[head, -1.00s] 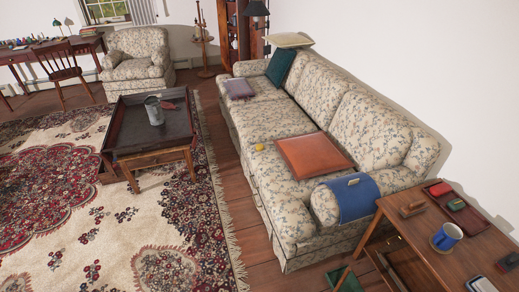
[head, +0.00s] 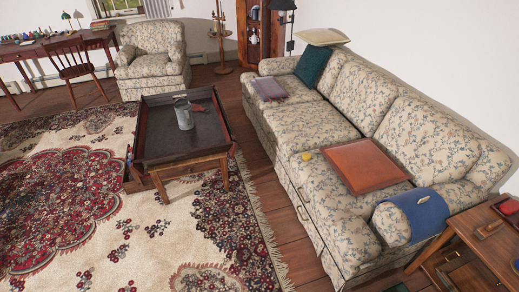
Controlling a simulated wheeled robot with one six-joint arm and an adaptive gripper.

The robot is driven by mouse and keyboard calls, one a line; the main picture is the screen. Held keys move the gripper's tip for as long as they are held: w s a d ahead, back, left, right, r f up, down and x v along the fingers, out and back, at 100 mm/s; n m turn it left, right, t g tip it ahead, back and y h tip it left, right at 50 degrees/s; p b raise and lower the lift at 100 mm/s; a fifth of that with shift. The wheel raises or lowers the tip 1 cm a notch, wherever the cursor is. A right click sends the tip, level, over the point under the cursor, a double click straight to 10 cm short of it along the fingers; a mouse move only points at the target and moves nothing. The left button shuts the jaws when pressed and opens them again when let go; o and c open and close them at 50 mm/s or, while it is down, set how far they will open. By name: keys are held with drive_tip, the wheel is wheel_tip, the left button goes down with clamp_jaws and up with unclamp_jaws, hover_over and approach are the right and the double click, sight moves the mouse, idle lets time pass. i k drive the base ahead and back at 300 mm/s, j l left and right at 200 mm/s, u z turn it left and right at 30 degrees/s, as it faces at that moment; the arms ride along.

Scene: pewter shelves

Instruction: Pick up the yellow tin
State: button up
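A small yellow thing (head: 306,157), which looks like the yellow tin, sits on the seat of the floral sofa (head: 312,128). It is near the seat's front edge, just left of an orange-brown square board or tray (head: 366,166). It is too small to make out details. My gripper is not in view.
A dark tray-topped table (head: 160,147) with a grey metal jug (head: 183,114) stands left of the sofa. A blue cloth (head: 424,210) drapes the near sofa arm, beside a wooden side table (head: 492,232). Patterned rug (head: 130,232) and bare floor (head: 285,215) lie in front.

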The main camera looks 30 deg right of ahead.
sight(306, 157)
drive_tip(key=i, duration=0.9)
drive_tip(key=i+j, duration=0.15)
drive_tip(key=i, duration=0.75)
drive_tip(key=i+j+z, duration=0.15)
drive_tip(key=i+z, duration=0.3)
drive_tip(key=i+j+z, duration=0.4)
drive_tip(key=i, duration=0.2)
drive_tip(key=i+j+z, duration=0.9)
drive_tip(key=k+j, duration=0.05)
drive_tip(key=k, duration=0.05)
